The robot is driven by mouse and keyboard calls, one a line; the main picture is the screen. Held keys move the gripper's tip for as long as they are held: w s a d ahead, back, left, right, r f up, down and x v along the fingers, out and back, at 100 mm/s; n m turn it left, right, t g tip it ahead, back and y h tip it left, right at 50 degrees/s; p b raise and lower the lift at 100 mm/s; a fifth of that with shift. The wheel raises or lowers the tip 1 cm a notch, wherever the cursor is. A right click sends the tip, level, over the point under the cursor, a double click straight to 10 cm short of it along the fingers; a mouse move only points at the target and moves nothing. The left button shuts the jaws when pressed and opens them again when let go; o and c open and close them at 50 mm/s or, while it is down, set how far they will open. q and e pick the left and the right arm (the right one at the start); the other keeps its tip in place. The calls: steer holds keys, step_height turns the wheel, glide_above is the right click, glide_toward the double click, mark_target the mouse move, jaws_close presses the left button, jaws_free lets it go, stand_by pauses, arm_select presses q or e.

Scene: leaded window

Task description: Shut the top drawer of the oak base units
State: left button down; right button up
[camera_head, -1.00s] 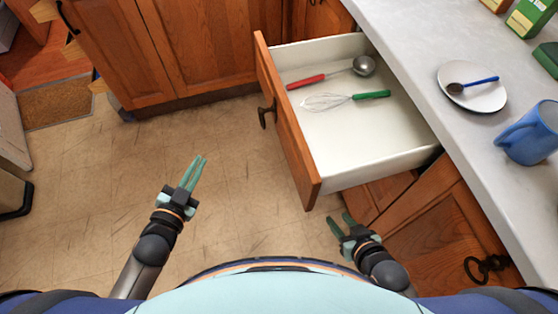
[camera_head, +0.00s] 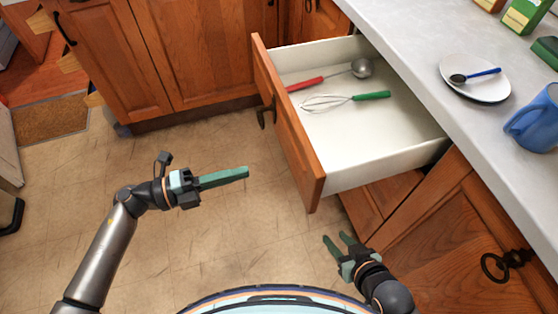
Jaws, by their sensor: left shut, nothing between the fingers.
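The top drawer (camera_head: 292,135) of the oak base units stands pulled out from under the worktop, its wooden front facing left with a dark handle (camera_head: 266,112). In it lie a ladle with a red handle (camera_head: 306,84) and a whisk with a green handle (camera_head: 371,96). My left gripper (camera_head: 246,173) is shut and empty, left of the drawer front, pointing right towards it with a gap between. My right gripper (camera_head: 335,238) is below the drawer's near corner, beside the lower cabinet, its fingers apart and nothing between them.
The grey worktop (camera_head: 425,95) on the right holds a saucer (camera_head: 497,90) with a blue-handled spoon, a blue jug (camera_head: 538,124) and green boxes (camera_head: 527,14). A cabinet door (camera_head: 440,250) with a ring handle is below.

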mark_target(293, 159)
arm_select(q)
steer(key=x, duration=0.9)
steer(key=shift+d, duration=0.2)
steer(key=shift+w+f, duration=0.1)
steer(key=shift+w, duration=0.05)
arm_select(e)
steer(key=shift+d+f, duration=0.15)
steer(key=shift+d, duration=0.05)
